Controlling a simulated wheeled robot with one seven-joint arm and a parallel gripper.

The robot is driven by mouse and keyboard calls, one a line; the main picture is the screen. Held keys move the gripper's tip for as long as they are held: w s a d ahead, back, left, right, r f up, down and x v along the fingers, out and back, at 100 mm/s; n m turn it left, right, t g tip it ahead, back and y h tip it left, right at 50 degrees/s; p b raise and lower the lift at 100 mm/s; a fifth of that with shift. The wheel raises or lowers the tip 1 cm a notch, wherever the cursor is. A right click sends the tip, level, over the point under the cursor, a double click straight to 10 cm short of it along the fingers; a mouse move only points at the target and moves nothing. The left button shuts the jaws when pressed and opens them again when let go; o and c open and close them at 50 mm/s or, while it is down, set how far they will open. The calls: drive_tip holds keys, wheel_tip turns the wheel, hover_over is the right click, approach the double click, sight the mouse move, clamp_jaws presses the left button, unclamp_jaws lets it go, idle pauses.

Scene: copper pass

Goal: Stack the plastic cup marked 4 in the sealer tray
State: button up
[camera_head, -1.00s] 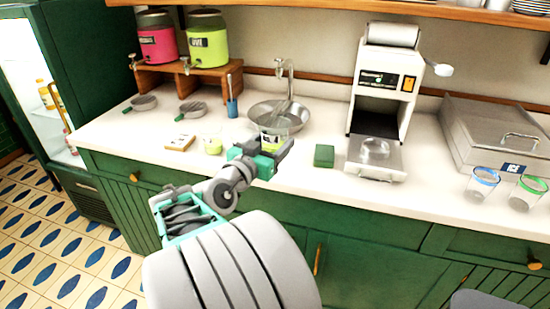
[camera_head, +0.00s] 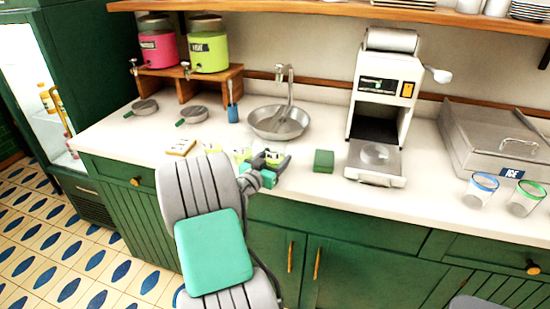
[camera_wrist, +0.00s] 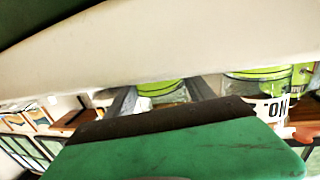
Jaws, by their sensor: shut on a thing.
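My gripper (camera_head: 268,165) is low over the front of the counter, shut on a clear cup with yellow-green contents (camera_head: 273,156). In the wrist view this cup (camera_wrist: 160,88) shows between the two dark fingers. I cannot read a 4 on it. A similar cup (camera_head: 242,155) stands just left of the gripper, and another (camera_head: 212,147) farther left. The wrist view also shows a green-filled cup (camera_wrist: 255,75) beside the held one. The white sealer (camera_head: 385,85) stands to the right, its metal tray (camera_head: 361,171) out in front with a clear round shape in it.
A green block (camera_head: 324,160) lies between my gripper and the sealer. The sink (camera_head: 278,122) is behind the gripper. A small wooden board (camera_head: 181,147) lies at left. Blue-rimmed (camera_head: 481,187) and green-rimmed (camera_head: 526,198) cups stand at right, before a steel ice bin (camera_head: 490,130).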

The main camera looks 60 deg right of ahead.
drive_tip(key=shift+f+b, duration=0.2)
drive_tip(key=shift+b, duration=0.2)
drive_tip(key=o, duration=1.4)
